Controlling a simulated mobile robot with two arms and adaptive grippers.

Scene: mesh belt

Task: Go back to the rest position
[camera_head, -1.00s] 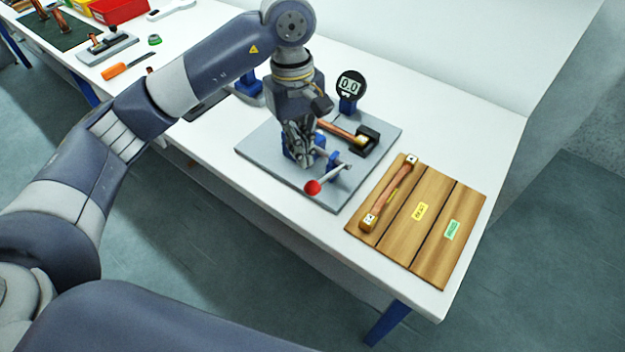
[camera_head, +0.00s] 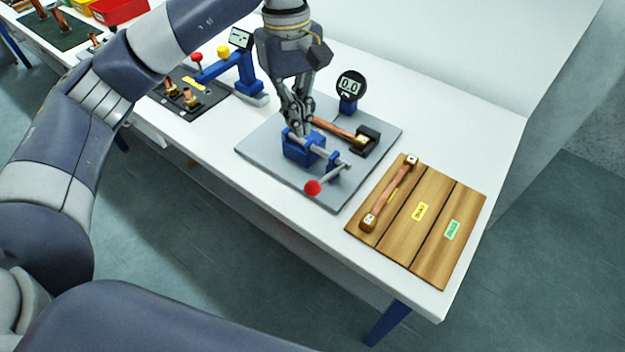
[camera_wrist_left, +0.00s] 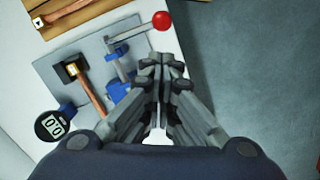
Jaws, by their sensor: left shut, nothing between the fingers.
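My left gripper (camera_head: 297,115) is shut and empty, pointing down above the blue clamp (camera_head: 303,148) on the grey plate (camera_head: 262,140). In the left wrist view the shut fingers (camera_wrist_left: 164,65) show beside the blue clamp. The clamp's lever ends in a red ball (camera_head: 313,187). The near end of the bar is partly hidden by the gripper and clamp. My right gripper is not in view.
A wooden board (camera_head: 440,222) with labels holds a second copper piece (camera_head: 391,192) to the right. A blue press-like device (camera_head: 238,72) and a dark base (camera_head: 203,98) stand to the left.

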